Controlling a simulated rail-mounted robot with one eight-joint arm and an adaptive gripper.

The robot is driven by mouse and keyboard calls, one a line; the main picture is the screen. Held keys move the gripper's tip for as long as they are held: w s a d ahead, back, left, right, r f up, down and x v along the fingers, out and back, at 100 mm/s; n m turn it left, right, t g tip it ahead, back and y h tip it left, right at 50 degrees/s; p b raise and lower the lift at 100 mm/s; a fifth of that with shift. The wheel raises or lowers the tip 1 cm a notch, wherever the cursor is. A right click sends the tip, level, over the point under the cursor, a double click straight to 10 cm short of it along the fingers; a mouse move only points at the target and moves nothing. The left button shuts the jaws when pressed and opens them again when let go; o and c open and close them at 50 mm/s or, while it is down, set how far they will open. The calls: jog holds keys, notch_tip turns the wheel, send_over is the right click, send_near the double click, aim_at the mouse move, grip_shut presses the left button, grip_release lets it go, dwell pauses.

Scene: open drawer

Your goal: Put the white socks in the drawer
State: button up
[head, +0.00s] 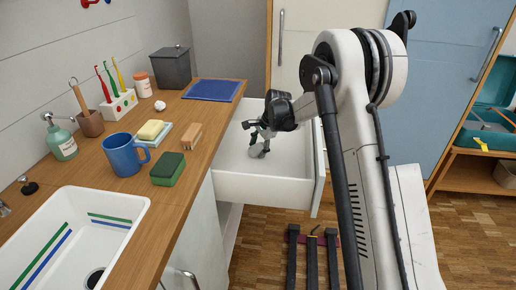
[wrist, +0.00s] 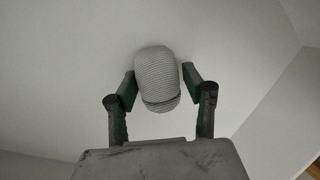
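The white socks (wrist: 157,80) show in the wrist view as a rounded, finely ribbed pale bundle with a dark line near its lower end. The bundle shows there only as a small greyish shape at the fingertips, partly hidden. I cannot tell whether it touches the drawer bottom.
A white sink (head: 65,235) is at lower left. The drawer bottom looks otherwise clear.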

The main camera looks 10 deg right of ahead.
jog(key=shift+o, duration=0.9)
jog(key=shift+r, duration=0.25)
jog(key=s+d+r+n+t+p, duration=0.1)
jog(key=s+r+n+p, duration=0.1)
jog(key=s+r, duration=0.7)
jog(key=s+d+r+n+p, duration=0.1)
jog(key=s+r, duration=0.4)
jog(key=r, duration=0.8)
jog(key=s+r+n+t+h, duration=0.15)
jog(key=s+r+n, duration=0.3)
jog(key=s, duration=0.65)
jog(key=s+f+n+t, duration=0.1)
jog(key=s+n, duration=0.2)
jog(key=s, duration=0.8)
jog(key=s+f+n+t+h, duration=0.1)
jog(key=s+f+n, duration=0.1)
jog(key=s, duration=0.8)
jog(key=shift+s+a+f+n, duration=0.25)
jog(key=shift+s+n, duration=0.1)
jog(key=shift+n, duration=0.1)
jog(key=shift+r, duration=0.15)
